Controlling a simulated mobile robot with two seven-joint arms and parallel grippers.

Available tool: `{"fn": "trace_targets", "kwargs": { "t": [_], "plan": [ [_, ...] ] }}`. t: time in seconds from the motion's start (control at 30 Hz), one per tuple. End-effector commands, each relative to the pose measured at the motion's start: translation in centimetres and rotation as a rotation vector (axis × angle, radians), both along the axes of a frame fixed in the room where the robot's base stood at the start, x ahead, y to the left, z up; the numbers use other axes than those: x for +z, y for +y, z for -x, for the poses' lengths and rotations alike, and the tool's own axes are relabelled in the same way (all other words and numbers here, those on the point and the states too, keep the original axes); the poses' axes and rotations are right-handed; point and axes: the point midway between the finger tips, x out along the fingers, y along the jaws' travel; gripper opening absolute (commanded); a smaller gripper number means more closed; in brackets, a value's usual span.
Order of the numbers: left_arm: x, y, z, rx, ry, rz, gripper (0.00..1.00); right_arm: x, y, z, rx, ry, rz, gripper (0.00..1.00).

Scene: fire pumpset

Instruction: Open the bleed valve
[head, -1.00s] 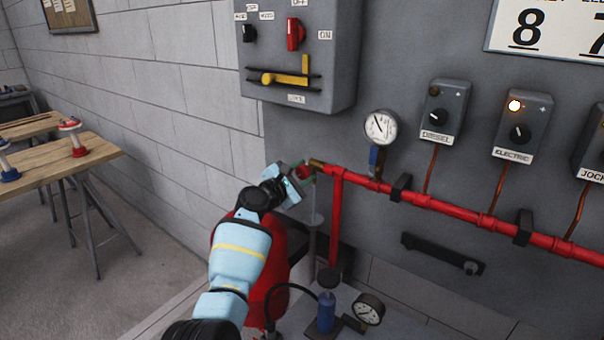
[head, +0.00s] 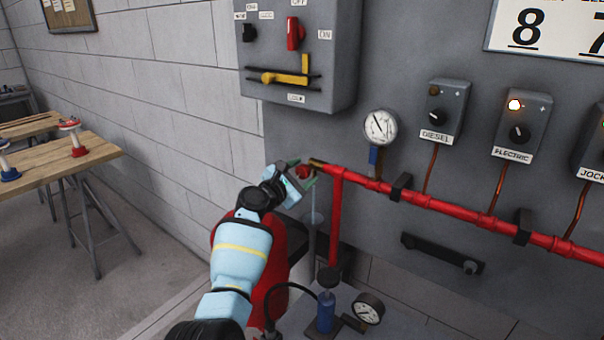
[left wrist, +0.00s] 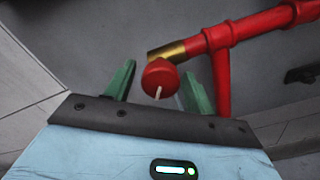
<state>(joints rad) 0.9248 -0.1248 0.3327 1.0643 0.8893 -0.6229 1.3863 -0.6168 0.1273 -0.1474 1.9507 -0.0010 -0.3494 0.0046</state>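The bleed valve looks like a red round knob (head: 304,172) on the brass end fitting (head: 317,162) at the left end of the red pipe. In the left wrist view the knob (left wrist: 158,74) has a white mark pointing down. My left gripper (head: 302,172) is at the knob, with its green fingers on either side. In the left wrist view its fingers (left wrist: 160,88) stand apart, with gaps between them and the knob. A thin pale streak (head: 315,215) hangs below the knob; I cannot tell if it is water. My right gripper is not in view.
The red pipe (head: 450,218) runs right along the grey panel. A pressure gauge (head: 380,127) stands above it. A grey switch box (head: 345,60) hangs above my gripper. A blue pump (head: 326,312) and a second gauge (head: 368,308) are below. A wooden table (head: 60,160) stands left.

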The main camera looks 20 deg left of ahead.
Motion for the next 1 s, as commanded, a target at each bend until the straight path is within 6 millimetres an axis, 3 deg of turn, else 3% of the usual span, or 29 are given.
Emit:
{"fn": "trace_targets", "kwargs": {
  "t": [0.47, 1.0],
  "plan": [
    [-0.1, 0.2, 0.6, 0.000, -0.002, 0.000, 0.57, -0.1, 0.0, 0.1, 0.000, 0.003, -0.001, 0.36],
    [0.0, 2.3, 6.2, 0.001, -0.001, -0.001, 0.57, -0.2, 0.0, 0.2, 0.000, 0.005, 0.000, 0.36]
  ]
}}
